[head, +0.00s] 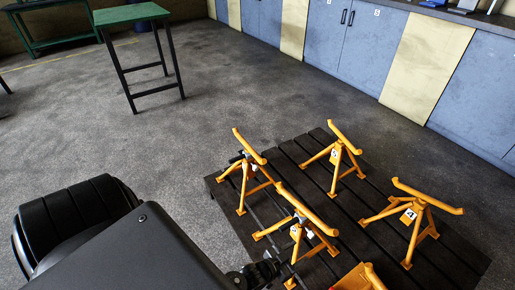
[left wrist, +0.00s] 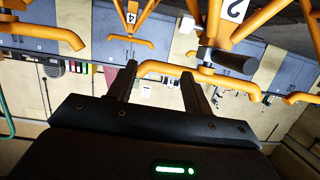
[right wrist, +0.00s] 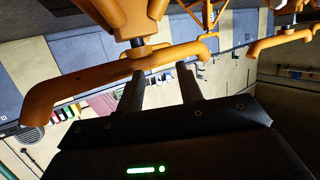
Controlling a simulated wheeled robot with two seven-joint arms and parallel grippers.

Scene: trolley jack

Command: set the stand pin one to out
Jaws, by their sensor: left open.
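Several orange stands are on a dark pallet. A dark pin shows on the far-left stand (head: 247,172) and on the middle stand (head: 302,222). I cannot read a number one on any stand, so I cannot tell which pin is pin one. My left gripper (head: 272,268) is low beside the middle stand. In the left wrist view its fingers (left wrist: 160,90) are apart and empty, below an orange bar. A dark round pin (left wrist: 232,62) is right of them, near a label 2 (left wrist: 236,10). My right gripper (right wrist: 160,90) is open below another stand's orange bar (right wrist: 110,75).
The stand marked 4 (head: 410,217) is at the right of the pallet (head: 455,262), and another stand (head: 340,155) is at the back. An orange part (head: 360,278) is cut off at the bottom. A green table (head: 130,14) and blue cabinets (head: 345,45) stand beyond open floor.

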